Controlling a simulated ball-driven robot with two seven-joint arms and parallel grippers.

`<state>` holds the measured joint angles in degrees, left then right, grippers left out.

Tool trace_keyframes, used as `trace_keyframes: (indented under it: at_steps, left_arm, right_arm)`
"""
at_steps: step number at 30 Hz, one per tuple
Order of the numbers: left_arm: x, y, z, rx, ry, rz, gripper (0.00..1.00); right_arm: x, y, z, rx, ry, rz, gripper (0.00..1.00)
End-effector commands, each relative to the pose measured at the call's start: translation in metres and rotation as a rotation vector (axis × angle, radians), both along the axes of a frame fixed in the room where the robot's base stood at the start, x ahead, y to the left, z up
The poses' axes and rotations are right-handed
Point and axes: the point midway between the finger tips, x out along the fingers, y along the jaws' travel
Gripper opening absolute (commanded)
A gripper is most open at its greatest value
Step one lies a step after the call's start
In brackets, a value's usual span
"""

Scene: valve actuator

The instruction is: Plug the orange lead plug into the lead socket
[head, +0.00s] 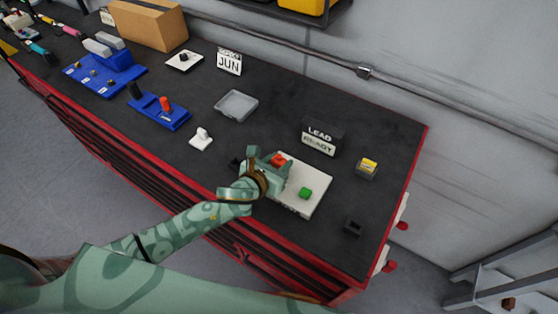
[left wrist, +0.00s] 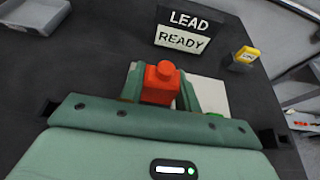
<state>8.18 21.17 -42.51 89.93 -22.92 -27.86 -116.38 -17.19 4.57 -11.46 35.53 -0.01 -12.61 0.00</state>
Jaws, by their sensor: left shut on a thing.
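The orange lead plug (head: 279,159) is between the fingers of my left gripper (head: 272,168), over the upper left part of a white board (head: 313,177). The left wrist view shows the orange plug (left wrist: 161,84) upright, gripped from both sides by the green fingers (left wrist: 162,92). The gripper hides the plug's lower end, so I cannot tell whether it touches the board. A small dark block with an opening (head: 353,228) stands right of the board. I cannot tell which part is the lead socket. My right gripper is not in view.
A "LEAD READY" sign (head: 320,138) stands behind the board, with a yellow-topped block (head: 367,168) to its right. A grey tray (head: 236,105), a white switch plate (head: 201,139) and blue fixtures (head: 160,110) lie to the left. The table's right end has free room.

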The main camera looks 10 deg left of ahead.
Motion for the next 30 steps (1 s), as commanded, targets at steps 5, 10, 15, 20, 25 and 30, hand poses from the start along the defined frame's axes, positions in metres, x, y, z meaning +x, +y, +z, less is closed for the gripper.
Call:
trace_keyframes:
  at_steps: [5, 10, 15, 20, 25, 30]
  left_arm:
    - [0.000, 0.000, -0.002, 0.000, -0.001, 0.000, 0.55]
    - [0.000, 0.000, -0.002, 0.000, 0.000, 0.000, 0.58]
    - [-0.002, 0.001, -0.001, 0.001, 0.001, 0.000, 0.58]
    - [-0.022, 0.008, 0.007, 0.002, 0.001, -0.001, 0.58]
    - [-0.062, 0.022, 0.024, 0.002, 0.002, -0.003, 0.58]
    - [-0.101, 0.036, 0.042, 0.001, 0.002, -0.002, 0.58]
  right_arm:
    - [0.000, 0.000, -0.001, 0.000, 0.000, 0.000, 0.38]
    - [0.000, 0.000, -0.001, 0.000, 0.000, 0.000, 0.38]
    - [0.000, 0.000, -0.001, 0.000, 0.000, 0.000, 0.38]
    - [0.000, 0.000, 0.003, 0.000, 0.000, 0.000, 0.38]
    - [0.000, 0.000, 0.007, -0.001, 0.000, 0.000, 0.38]
    - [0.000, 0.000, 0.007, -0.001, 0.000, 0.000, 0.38]
